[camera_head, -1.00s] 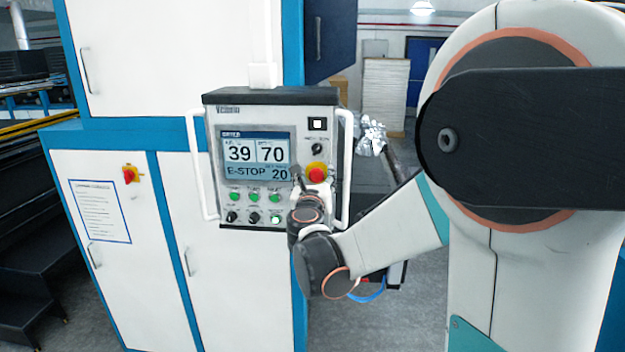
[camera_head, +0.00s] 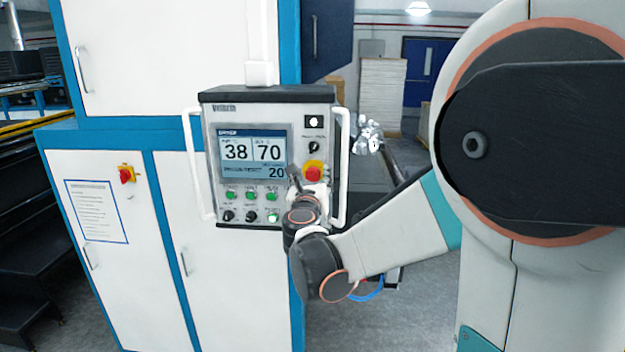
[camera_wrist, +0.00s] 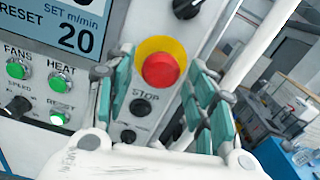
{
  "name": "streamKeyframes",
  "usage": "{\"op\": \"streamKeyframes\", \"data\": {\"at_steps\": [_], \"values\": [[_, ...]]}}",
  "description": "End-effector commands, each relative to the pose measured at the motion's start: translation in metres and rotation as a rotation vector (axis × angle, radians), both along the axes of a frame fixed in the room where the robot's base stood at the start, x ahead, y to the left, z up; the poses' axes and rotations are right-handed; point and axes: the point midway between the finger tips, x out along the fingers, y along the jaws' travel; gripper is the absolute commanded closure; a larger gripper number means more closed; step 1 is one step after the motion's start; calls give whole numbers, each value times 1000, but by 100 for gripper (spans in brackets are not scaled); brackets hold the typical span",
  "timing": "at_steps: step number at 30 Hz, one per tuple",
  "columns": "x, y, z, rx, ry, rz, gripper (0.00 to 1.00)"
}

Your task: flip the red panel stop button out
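The red stop button (camera_head: 313,174) sits on a yellow collar at the right side of the control panel (camera_head: 209,133). In the wrist view the button (camera_wrist: 161,70) is in full sight above the "STOP" label. My gripper (camera_wrist: 160,78) is open, with one teal-padded finger to the left of the button and the other to its right. A gap shows on both sides, and nothing is held. In the head view my gripper (camera_head: 305,186) is at the panel, just below and left of the button, and partly hidden by my wrist.
The panel's display (camera_head: 253,152) reads 38 and 70. Green buttons (camera_wrist: 60,81) and black knobs lie left of my gripper. White handles (camera_head: 342,165) flank the panel. Another red-and-yellow switch (camera_head: 126,174) is on the left cabinet.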

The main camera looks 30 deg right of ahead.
Motion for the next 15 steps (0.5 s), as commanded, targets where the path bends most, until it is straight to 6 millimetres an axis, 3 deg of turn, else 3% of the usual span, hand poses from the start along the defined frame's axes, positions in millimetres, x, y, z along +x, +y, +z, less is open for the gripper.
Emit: {"op": "streamKeyframes", "data": {"at_steps": [10, 15], "values": [[-1, 1, 1, -1, 1, 0, 45], [-16, 12, 1, -1, 0, 2, 45]]}}
